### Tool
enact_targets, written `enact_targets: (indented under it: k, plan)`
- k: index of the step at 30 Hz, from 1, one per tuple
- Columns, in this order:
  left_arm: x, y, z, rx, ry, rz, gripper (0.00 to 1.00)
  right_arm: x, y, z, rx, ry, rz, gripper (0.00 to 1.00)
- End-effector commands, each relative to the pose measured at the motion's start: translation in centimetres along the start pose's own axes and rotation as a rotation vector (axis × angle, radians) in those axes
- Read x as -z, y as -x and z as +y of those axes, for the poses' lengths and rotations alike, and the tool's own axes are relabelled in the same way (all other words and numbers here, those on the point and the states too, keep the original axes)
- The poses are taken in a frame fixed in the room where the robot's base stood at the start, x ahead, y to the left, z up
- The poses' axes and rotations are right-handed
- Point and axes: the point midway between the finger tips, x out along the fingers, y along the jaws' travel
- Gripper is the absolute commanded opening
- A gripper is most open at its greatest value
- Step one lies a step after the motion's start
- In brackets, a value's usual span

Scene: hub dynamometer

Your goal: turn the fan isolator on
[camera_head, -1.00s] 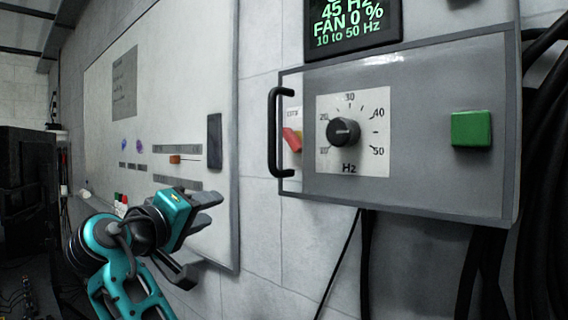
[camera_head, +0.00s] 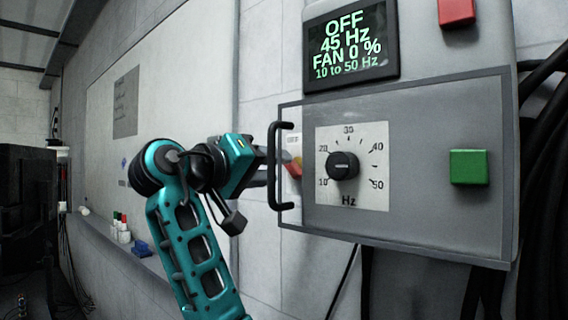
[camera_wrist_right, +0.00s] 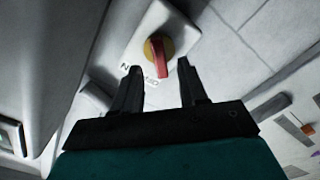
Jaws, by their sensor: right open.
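The fan isolator is a red lever on a yellow disc on a white plate, behind the black bar handle of the control box. The red lever (camera_head: 295,166) is partly hidden in the head view. In the right wrist view, the red lever (camera_wrist_right: 160,57) points toward the fingers, its end beside a label that seems to read OFF. My right gripper (camera_head: 268,165) is beside the isolator, left of the bar handle. In the right wrist view, the gripper's fingers (camera_wrist_right: 160,82) are apart and empty, short of the lever. My left gripper is not in view.
The black bar handle (camera_head: 275,165) stands out close to the fingers. The grey control box (camera_head: 430,220) carries a Hz knob (camera_head: 342,165) and a green button (camera_head: 469,167). The display (camera_head: 350,45) above reads OFF, 45 Hz, FAN 0 %. A whiteboard (camera_head: 190,90) is on the left.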

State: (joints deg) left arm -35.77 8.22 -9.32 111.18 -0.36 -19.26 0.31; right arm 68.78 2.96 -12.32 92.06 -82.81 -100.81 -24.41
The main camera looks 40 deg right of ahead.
Motion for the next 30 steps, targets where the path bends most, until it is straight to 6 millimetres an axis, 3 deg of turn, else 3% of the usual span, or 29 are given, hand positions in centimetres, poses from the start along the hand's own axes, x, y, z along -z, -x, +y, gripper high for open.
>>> enact_targets:
  k: [6, 18, 30]
  plan:
    - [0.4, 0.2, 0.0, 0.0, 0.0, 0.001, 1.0, 0.0, -2.9, 0.0, -0.001, 0.001, 0.001, 0.43]
    - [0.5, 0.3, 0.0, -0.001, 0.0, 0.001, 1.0, 0.0, -3.6, 0.0, 0.0, -0.001, 0.002, 0.43]
    - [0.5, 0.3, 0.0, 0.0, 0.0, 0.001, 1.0, 0.0, -3.5, 0.0, 0.001, 0.0, 0.002, 0.04]
